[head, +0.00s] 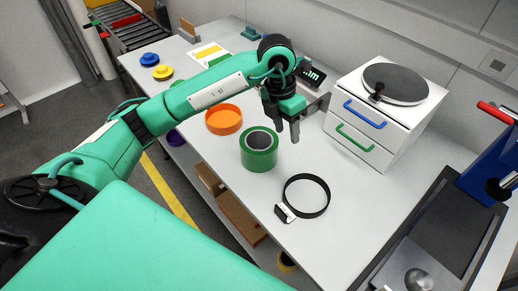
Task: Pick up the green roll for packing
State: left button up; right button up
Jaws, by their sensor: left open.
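The green roll (259,160) stands on its flat end on the white table (330,231), its dark hollow core facing up. My left gripper (285,130) hangs from the arm above and just behind the roll's right side. Its fingers point down, open, with nothing between them. A gap to the roll seems to show, but the exact distance is hard to tell. My right gripper is not in view.
An orange ring (223,120) lies left of the roll, and a black hoop (306,196) with a white tag lies in front right. A white drawer unit (362,145) stands behind right. A dark recessed tray (440,231) is at the right.

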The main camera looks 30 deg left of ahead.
pick_arm(q)
jog(key=a+r+y, duration=0.1)
jog(key=a+y, duration=0.1)
jog(key=a, duration=0.2)
jog(key=p, duration=0.2)
send_over(270, 149)
jog(key=shift+n, duration=0.4)
notch_tip(270, 149, down, 8)
jog(key=shift+s+f, duration=0.1)
jog(key=shift+f+p, duration=0.4)
jog(key=shift+f, duration=0.1)
notch_tip(270, 149, down, 4)
jog(key=shift+r+p, duration=0.25)
jog(key=shift+p, duration=0.5)
jog(key=shift+f, duration=0.4)
jog(key=shift+c, duration=0.3)
grip_shut()
jog(key=shift+r, duration=0.1)
